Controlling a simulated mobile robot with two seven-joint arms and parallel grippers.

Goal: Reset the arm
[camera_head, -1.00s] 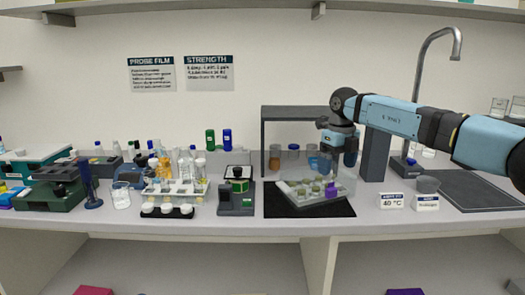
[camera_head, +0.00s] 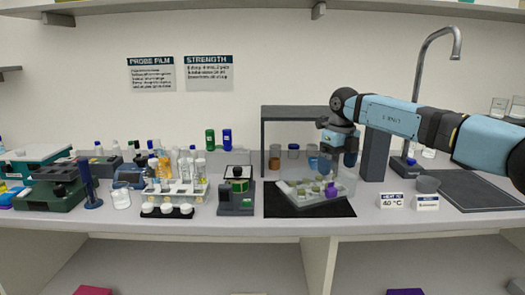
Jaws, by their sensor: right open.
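My right arm (camera_head: 400,117) comes in from the right, light blue with dark joints. Its gripper (camera_head: 338,163) points down over the bench, above the back right part of a clear tray (camera_head: 335,207) on a black mat (camera_head: 285,209). The gripper is open and looks empty. Several small pots and a purple-topped piece (camera_head: 331,189) sit in the tray, below the gripper and apart from it. My left gripper is not in view.
A dark grey shelf frame (camera_head: 290,112) stands behind the tray. A sink (camera_head: 465,190) with a tall tap (camera_head: 458,45) is at the right, small label cards (camera_head: 392,200) in front of it. A bottle rack (camera_head: 178,190) and instruments crowd the left.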

